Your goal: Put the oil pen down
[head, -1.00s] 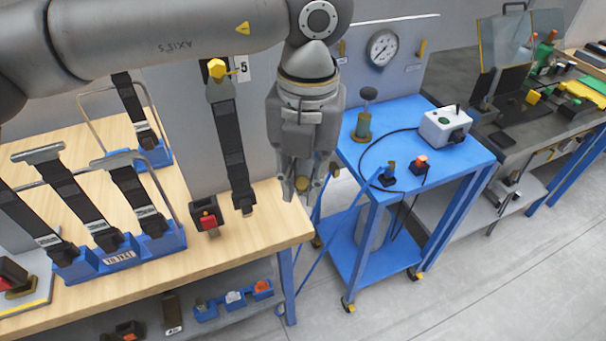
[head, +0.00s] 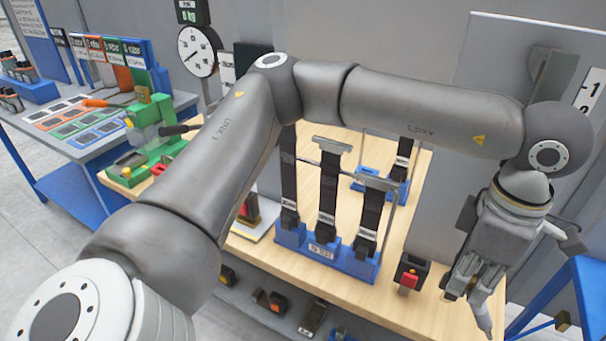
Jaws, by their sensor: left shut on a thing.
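My left gripper (head: 468,298) is at the right of the head view, pointing down by the right end of the wooden bench. It is shut on a slim grey thing with a pointed lower end (head: 485,322), which looks like the oil pen. The fingers cover most of it. The point hangs down past the fingers, and I cannot tell its height above the bench. My right gripper is not in view.
Left of the gripper, a black box with a red button (head: 408,279) stands on the wooden bench (head: 385,306). A blue rack (head: 318,253) holds upright black straps. A blue trolley (head: 552,285) is at the right. A green machine (head: 160,130) stands far left.

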